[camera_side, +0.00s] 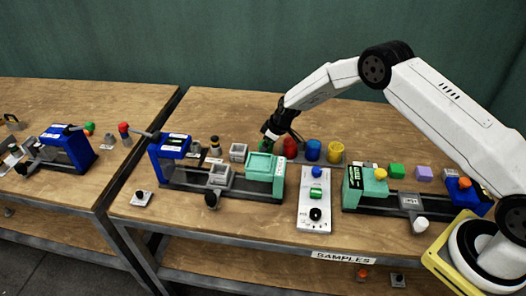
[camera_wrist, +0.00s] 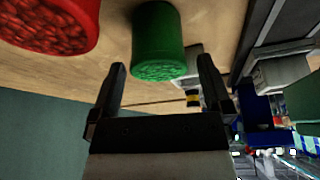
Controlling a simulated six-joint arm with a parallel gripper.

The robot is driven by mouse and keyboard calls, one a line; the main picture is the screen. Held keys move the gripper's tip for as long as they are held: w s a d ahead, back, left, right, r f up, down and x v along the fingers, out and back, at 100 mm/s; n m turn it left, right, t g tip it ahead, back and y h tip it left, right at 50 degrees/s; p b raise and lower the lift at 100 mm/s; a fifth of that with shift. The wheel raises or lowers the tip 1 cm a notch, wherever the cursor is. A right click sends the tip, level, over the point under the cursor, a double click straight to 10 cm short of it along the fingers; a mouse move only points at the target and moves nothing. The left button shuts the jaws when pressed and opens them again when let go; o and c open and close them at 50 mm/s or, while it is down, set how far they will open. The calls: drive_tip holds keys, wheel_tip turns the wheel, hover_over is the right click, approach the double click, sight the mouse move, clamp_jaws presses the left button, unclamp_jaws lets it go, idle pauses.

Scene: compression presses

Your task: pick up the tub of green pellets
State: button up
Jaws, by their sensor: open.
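The tub of green pellets (camera_wrist: 157,35) is a green cup, seen in the wrist view just beyond and between the two black fingers of my gripper (camera_wrist: 163,72). Its pellets show at its open end, which faces my gripper. In the side view my gripper (camera_side: 272,135) is low over the left end of the tub row, and the green tub (camera_side: 264,145) is partly hidden by it. My gripper is open, with nothing between the fingertips. I cannot tell the exact gap between fingers and tub.
A red tub (camera_side: 290,148) stands close to the right of the green one, then a blue tub (camera_side: 313,150) and a yellow tub (camera_side: 336,152). The red tub fills the wrist view's upper left (camera_wrist: 50,22). A teal press block (camera_side: 265,168) stands just in front of the green tub.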

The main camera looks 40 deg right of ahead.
drive_tip(key=shift+x, duration=1.6)
drive_tip(key=shift+w, duration=0.1)
drive_tip(key=shift+r, duration=0.1)
drive_tip(key=c, duration=1.2)
drive_tip(key=shift+r, duration=0.1)
drive_tip(key=shift+r, duration=4.9)
